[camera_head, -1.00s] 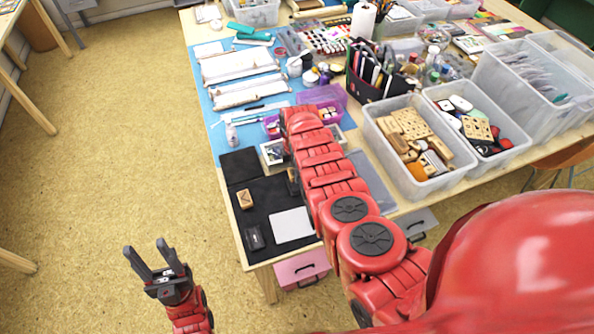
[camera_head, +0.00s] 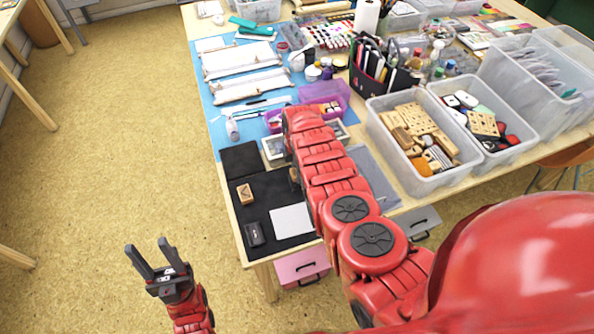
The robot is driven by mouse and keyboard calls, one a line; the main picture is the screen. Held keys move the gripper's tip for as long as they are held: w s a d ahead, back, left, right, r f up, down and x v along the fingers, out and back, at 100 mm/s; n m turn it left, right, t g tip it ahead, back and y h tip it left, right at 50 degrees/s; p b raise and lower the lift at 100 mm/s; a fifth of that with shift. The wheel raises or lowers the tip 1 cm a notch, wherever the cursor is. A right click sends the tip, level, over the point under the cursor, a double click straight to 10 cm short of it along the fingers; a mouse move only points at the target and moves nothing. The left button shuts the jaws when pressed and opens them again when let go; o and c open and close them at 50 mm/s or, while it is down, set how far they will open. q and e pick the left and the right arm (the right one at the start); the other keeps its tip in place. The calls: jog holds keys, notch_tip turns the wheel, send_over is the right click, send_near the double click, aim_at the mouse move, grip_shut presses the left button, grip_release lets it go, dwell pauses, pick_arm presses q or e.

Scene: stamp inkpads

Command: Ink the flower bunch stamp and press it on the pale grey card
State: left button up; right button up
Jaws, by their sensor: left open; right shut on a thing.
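The pale grey card (camera_head: 291,220) lies flat on the black mat (camera_head: 268,195) near the table's front left corner. A wooden stamp block (camera_head: 245,193) stands on the mat to the card's upper left; I cannot make out its design. A small dark box, perhaps an inkpad (camera_head: 255,235), lies to the card's left. My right arm reaches over the mat and hides most of its gripper. A small brown thing (camera_head: 293,178) shows at that arm's left edge above the card, apparently in the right gripper. My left gripper (camera_head: 150,258) is open and empty over the floor, left of the table.
Small framed trays (camera_head: 274,148) and a purple box (camera_head: 335,92) sit behind the mat. Clear bins (camera_head: 390,165) of wooden blocks stand to the right. A pen caddy (camera_head: 380,72) stands further back.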

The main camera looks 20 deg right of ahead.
jog(key=shift+f+b, duration=0.45)
jog(key=shift+f, duration=0.05)
dwell(0.3)
jog(key=shift+s, duration=0.15)
dwell(0.9)
jog(key=shift+r, duration=0.1)
jog(key=shift+r+p, duration=0.5)
jog(key=shift+p, duration=0.15)
jog(key=shift+r+p, duration=0.7)
jog(key=shift+r, duration=0.05)
notch_tip(320, 180, up, 4)
jog(key=p, duration=0.3)
jog(key=shift+p, duration=0.3)
